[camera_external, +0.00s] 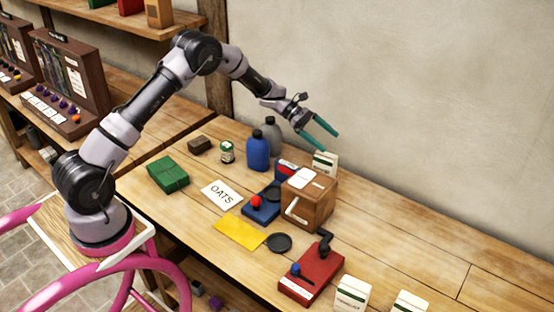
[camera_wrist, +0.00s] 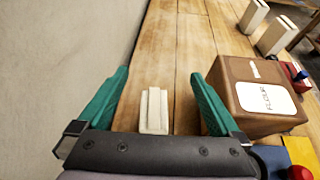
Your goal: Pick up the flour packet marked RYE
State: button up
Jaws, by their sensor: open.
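A white packet with a green band (camera_external: 325,163) stands on the bench behind the wooden box; its lettering is too small to read. My gripper (camera_external: 336,143) is open just above it. In the wrist view this pale packet (camera_wrist: 154,110) is between the two green fingers of my gripper (camera_wrist: 159,73), with gaps on both sides. Two similar packets stand at the bench's front right, one (camera_external: 352,293) beside the other (camera_external: 409,303); I cannot read either for certain. They also show at the top right of the wrist view, one (camera_wrist: 254,16) beyond the other (camera_wrist: 277,35). I cannot tell which is RYE.
A wooden box (camera_external: 309,207), labelled FLOUR on top in the wrist view (camera_wrist: 238,96), stands close beside the packet. A blue bottle (camera_external: 257,151) and a grey bottle (camera_external: 271,134) stand to the left. The wall (camera_wrist: 60,60) is close behind.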

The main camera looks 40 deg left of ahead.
aim_at(336, 166)
jog(key=shift+w+d+f+n, duration=0.15)
jog(key=shift+w+f, duration=0.05)
jog(key=shift+f, duration=0.25)
jog(key=shift+w+d+f+n, duration=0.1)
jog(key=shift+w+f+n, duration=0.05)
jog(key=shift+f, duration=0.25)
jog(key=shift+w+f+h, duration=0.15)
jog(key=shift+f+h, duration=0.15)
jog(key=shift+f, duration=0.4)
notch_tip(336, 166, down, 5)
jog(key=shift+d+f, duration=0.95)
jog(key=shift+w+d+f, duration=0.1)
jog(key=shift+d+f, duration=0.1)
jog(key=shift+d, duration=0.25)
jog(key=shift+r, duration=0.1)
grip_shut()
